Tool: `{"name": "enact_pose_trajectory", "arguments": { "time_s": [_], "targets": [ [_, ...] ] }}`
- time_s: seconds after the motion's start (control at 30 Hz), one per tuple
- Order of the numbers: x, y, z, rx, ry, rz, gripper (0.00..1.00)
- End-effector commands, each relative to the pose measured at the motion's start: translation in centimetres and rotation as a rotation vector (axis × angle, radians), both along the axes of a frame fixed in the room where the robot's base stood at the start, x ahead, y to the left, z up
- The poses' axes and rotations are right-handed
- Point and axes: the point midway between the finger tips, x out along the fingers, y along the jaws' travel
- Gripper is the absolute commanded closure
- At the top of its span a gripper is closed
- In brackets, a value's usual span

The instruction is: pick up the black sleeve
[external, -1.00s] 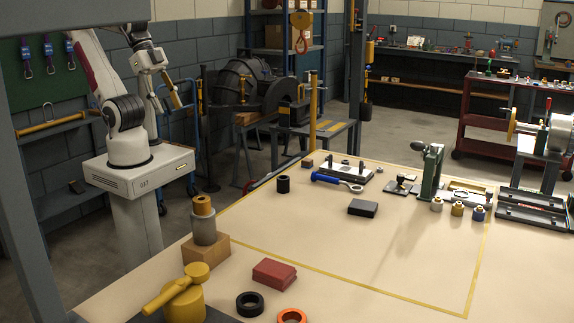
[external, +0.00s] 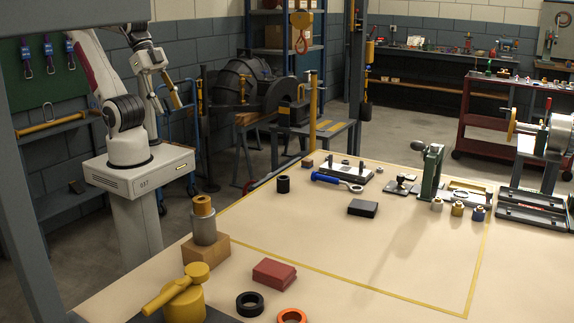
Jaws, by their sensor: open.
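The black sleeve (external: 283,184) is a short dark cylinder standing upright on the tan bench top, near its back left edge. My gripper (external: 178,104) hangs beside my arm at the upper left, in the air off the bench and well left of the sleeve. It is small in the picture, open, and nothing shows in it.
A black block (external: 362,208) is to the right. A stacked tan and grey cylinder (external: 204,226) stands on a wooden block nearer the front. The bench middle is clear.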

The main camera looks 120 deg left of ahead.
Motion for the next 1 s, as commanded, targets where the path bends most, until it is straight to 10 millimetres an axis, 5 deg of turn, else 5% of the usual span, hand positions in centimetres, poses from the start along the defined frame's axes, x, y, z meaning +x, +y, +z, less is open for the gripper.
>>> {"name": "enact_pose_trajectory", "arguments": {
  "time_s": [0.73,1.0],
  "targets": [
    [0.2,0.0,0.0,-0.002,-0.001,0.001,0.50],
    [2.7,-0.7,-0.6,-0.038,-0.024,0.015,0.50]
  ]
}}
